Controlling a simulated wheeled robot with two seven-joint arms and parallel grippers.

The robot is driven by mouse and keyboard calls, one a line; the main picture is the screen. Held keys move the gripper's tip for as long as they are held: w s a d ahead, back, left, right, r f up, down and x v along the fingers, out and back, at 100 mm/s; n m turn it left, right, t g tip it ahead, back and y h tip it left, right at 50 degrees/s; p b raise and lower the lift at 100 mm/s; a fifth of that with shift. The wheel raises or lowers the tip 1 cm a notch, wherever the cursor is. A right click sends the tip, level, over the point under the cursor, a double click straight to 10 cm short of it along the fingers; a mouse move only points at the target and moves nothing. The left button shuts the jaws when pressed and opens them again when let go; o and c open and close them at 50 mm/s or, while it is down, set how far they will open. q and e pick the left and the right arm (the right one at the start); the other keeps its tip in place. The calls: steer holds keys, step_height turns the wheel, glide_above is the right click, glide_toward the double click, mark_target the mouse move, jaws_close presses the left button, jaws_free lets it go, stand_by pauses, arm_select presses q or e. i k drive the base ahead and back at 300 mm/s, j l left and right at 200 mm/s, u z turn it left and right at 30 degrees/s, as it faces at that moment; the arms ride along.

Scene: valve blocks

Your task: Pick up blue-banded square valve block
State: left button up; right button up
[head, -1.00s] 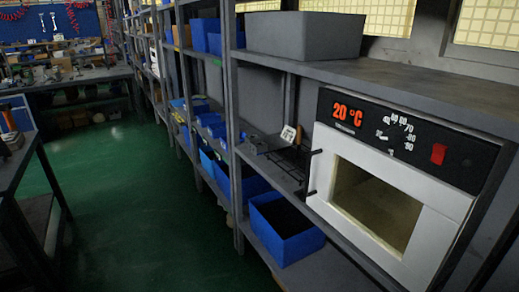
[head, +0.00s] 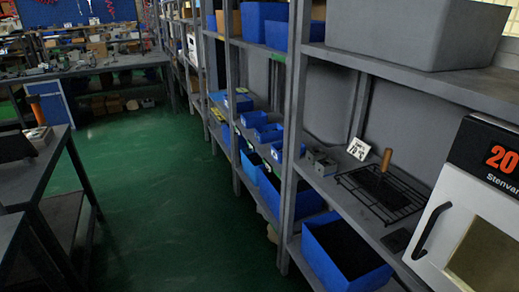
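Small grey metal blocks (head: 322,163) sit on the middle shelf, left of a white printed card (head: 358,149). They may be valve blocks. They are too small and dark for me to make out a blue band or tell which is square. Neither of my grippers shows in the head view.
A wire rack (head: 408,197) and a tool with an upright wooden handle (head: 386,159) lie near the blocks. A white oven (head: 431,258) stands at the right. A blue bin (head: 322,262) sits below. Dark benches (head: 70,198) stand left; the green floor (head: 165,190) between is clear.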

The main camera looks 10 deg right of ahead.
mark_target(324, 170)
steer(key=i+j, duration=0.15)
steer(key=i, duration=0.55)
steer(key=i+j+u, duration=0.15)
steer(key=i, duration=0.6)
